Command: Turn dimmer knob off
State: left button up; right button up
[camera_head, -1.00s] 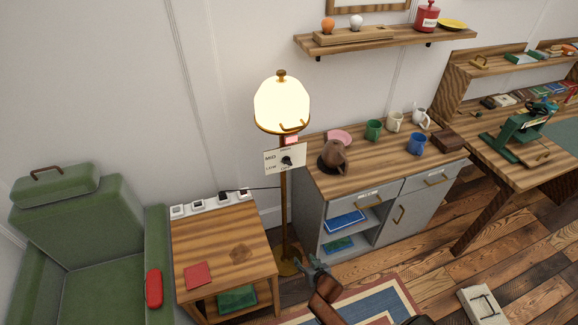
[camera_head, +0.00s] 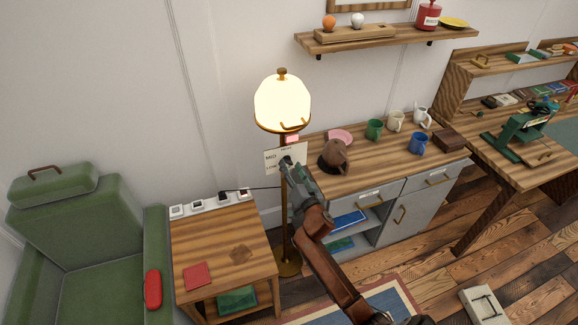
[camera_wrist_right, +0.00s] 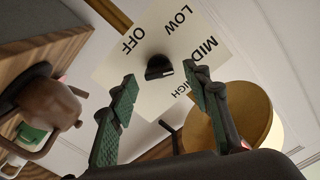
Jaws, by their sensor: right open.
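The black dimmer knob (camera_wrist_right: 158,67) sits on a pale plate (camera_wrist_right: 150,98) printed OFF, LOW, MID and HIGH. The plate (camera_head: 271,160) is on the pole of the floor lamp, below its lit shade (camera_head: 282,103). My right gripper (camera_head: 289,164) is in front of the plate and hides the knob in the head view. In the right wrist view my right gripper (camera_wrist_right: 160,76) is open, its green-padded fingers apart, with the knob showing between the tips. I cannot tell whether they touch it. My left gripper is not in view.
A grey cabinet with mugs and a brown pot (camera_head: 333,155) on its wooden top stands close to the right. A small wooden table (camera_head: 222,250) and a green armchair (camera_head: 95,285) are on the left. A wall shelf (camera_head: 385,38) is above.

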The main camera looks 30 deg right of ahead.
jog(key=shift+x, duration=0.95)
jog(key=shift+c, duration=0.2)
jog(key=c, duration=1.1)
